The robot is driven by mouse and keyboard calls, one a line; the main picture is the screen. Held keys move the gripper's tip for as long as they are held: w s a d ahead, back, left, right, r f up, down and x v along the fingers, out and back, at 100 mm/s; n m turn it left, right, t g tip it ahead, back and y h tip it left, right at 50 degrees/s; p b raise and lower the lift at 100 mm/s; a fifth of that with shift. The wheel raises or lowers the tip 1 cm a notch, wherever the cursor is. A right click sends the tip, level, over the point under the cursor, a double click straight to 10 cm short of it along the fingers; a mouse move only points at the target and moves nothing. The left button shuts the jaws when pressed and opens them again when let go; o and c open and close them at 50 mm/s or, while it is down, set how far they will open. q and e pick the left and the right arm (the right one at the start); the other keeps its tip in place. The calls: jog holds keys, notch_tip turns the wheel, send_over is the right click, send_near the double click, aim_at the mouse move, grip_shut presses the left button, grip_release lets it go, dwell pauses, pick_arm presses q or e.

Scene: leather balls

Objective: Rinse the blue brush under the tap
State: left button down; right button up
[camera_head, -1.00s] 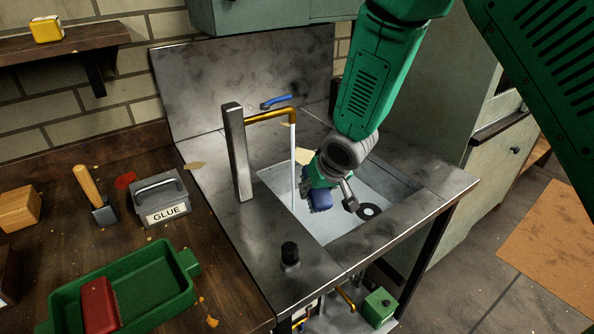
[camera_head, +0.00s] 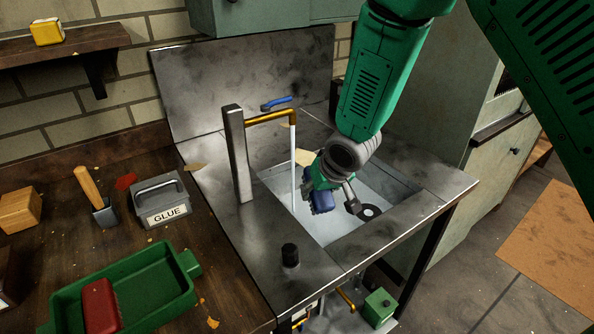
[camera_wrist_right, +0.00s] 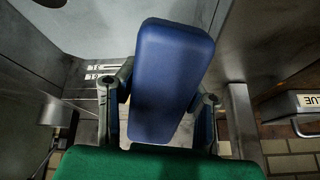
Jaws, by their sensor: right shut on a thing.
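The blue brush (camera_head: 322,201) is in my right gripper (camera_head: 335,197), low over the sink basin (camera_head: 400,185). In the right wrist view the blue block of the brush (camera_wrist_right: 168,80) lies between the two fingers of the right gripper (camera_wrist_right: 160,105), which are shut on it. The tap (camera_head: 240,150) is a grey post with a brass spout (camera_head: 270,117) and a blue lever (camera_head: 276,103). A pale stream of water (camera_head: 293,170) falls from the spout into the basin, just left of the brush. I cannot tell whether the water touches the brush. My left gripper is not in view.
Left of the sink, a wooden counter holds a glue box (camera_head: 160,200), a wooden-handled tool (camera_head: 92,190), a wooden block (camera_head: 20,210) and a green tray (camera_head: 180,295) with a red block (camera_head: 100,303). A black knob (camera_head: 290,255) stands on the sink's front rim.

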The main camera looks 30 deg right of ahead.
aim_at(326, 195)
jog(key=s+r+p, duration=0.2)
jog(key=s+r, duration=0.1)
jog(key=shift+s+d, duration=0.15)
jog(key=shift+s, duration=0.1)
jog(key=shift+s+r+p, duration=0.3)
jog(key=shift+s+p, duration=0.15)
